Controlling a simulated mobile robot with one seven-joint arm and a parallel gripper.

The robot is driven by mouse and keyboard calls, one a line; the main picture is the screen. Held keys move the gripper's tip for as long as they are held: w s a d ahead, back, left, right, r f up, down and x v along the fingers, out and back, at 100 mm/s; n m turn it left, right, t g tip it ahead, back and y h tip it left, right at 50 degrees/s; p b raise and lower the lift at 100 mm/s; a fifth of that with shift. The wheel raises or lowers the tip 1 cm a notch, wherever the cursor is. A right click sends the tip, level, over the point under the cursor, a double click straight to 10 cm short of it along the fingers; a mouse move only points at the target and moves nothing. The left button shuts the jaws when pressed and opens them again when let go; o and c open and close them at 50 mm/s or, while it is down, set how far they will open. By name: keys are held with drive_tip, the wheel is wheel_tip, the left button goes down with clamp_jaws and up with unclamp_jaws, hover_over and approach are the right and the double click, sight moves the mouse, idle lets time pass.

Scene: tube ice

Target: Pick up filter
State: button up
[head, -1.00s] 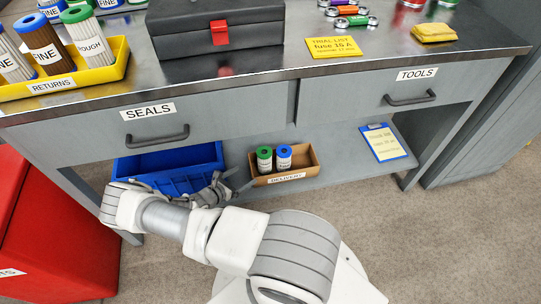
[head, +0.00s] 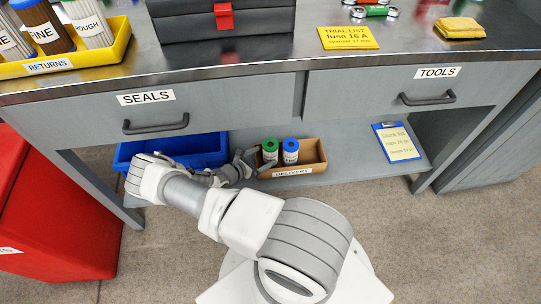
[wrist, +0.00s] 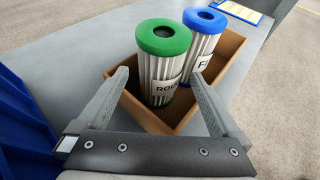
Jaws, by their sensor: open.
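Two filters stand upright in the cardboard delivery box (head: 310,163) on the lower shelf. One has a green cap (head: 270,152) and the other a blue cap (head: 290,151). In the wrist view the green-capped filter (wrist: 160,70) is nearer, with a label partly reading "RO". The blue-capped filter (wrist: 201,43) stands just behind it to the right. My gripper (wrist: 158,85) is open, its fingers at the near side of the box, one to each side of the green-capped filter in the picture. It holds nothing. In the head view my gripper (head: 250,163) is left of the box.
A blue crate (head: 190,152) sits left of the box on the shelf. The counter with the SEALS drawer (head: 170,115) overhangs the shelf. A clipboard (head: 397,142) lies to the right. More filters stand in the yellow returns tray (head: 85,58) on top.

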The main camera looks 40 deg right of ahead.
sight(265, 156)
drive_tip(key=x, duration=0.3)
drive_tip(key=shift+f+b, duration=0.1)
drive_tip(key=shift+b, duration=0.3)
drive_tip(key=c, duration=1.3)
drive_tip(key=shift+r, duration=0.2)
wheel_tip(265, 156, up, 12)
drive_tip(key=p, duration=0.6)
drive_tip(key=shift+s+a+r, duration=0.1)
drive_tip(key=shift+r, duration=0.1)
drive_tip(key=s+a+p, duration=0.1)
drive_tip(key=s+a, duration=0.2)
drive_tip(key=s, duration=0.2)
drive_tip(key=s+a+p, duration=0.2)
drive_tip(key=s+a, duration=0.1)
drive_tip(key=s, duration=0.2)
drive_tip(key=s+a+p, duration=0.1)
drive_tip(key=s+a, duration=0.2)
drive_tip(key=s, duration=0.2)
drive_tip(key=shift+a+f+p, duration=0.1)
drive_tip(key=shift+f+p, duration=0.2)
drive_tip(key=shift+p, duration=0.1)
drive_tip(key=shift+s, duration=0.1)
